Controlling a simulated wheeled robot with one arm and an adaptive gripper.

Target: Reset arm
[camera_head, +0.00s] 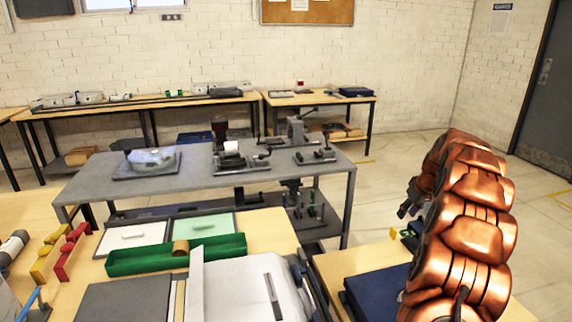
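My copper-coloured arm (470,225) rises on the right side of the head view, folded and bent over at the top. A dark, small part at its left side, which looks like my gripper (410,204), points down and left above the right table. Much of it is hidden behind the arm links, and its fingers are too small to tell apart. I see nothing held in it.
A near wooden table (262,228) carries a green tray (150,260), white and green panels and a pale machine (240,290). A blue item (365,290) lies close to my arm. A grey workbench (200,180) with tools stands behind. Floor is clear at the back right.

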